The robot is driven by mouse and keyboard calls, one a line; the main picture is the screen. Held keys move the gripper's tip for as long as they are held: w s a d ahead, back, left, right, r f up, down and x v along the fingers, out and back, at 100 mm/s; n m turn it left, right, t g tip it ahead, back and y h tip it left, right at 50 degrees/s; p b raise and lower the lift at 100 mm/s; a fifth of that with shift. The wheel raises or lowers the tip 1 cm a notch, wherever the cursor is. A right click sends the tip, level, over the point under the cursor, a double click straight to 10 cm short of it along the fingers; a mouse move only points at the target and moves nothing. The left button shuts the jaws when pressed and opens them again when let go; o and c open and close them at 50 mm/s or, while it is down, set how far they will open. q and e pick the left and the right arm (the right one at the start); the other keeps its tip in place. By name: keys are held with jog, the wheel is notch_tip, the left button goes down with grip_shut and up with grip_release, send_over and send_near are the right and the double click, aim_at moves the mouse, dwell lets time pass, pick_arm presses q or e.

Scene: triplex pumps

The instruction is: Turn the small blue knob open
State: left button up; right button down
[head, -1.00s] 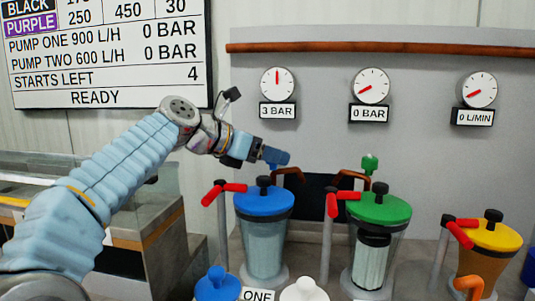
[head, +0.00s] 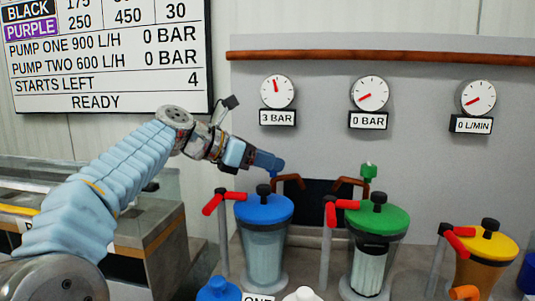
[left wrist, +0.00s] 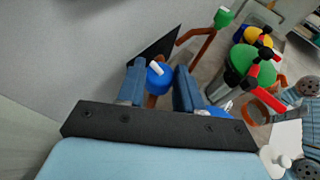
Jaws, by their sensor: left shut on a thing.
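The small blue knob (left wrist: 158,76), with a white mark on its face, sits between the two blue fingers of my left gripper (left wrist: 158,84) in the left wrist view. The gripper is shut on it. In the head view my left gripper (head: 272,162) is at the brown pipe end above the blue-lidded canister (head: 264,210), and its fingers mostly hide the knob.
A green knob (head: 368,171) stands on the pipe to the right, above the green-lidded canister (head: 378,218). Red-handled valves (head: 222,202) stand beside the canisters. Gauges (head: 277,92) hang on the panel behind; the left one reads 3 BAR.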

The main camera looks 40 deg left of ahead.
pick_arm(q)
jog(key=shift+w+r+m+g+h, duration=0.1)
jog(key=shift+r+m+g+h, duration=0.05)
jog(key=shift+m+g+h, duration=0.3)
jog(key=shift+w+a+m+g+h+p, duration=0.15)
jog(key=shift+m+g+h+p, duration=0.3)
jog(key=shift+m+h, duration=0.35)
jog(key=shift+a+m+g+h, duration=0.2)
jog(key=shift+m+g+h, duration=1.5)
jog(key=shift+m, duration=0.45)
jog(key=shift+g, duration=0.4)
jog(key=o, duration=1)
jog(key=shift+o, duration=0.2)
jog(key=shift+t, duration=0.4)
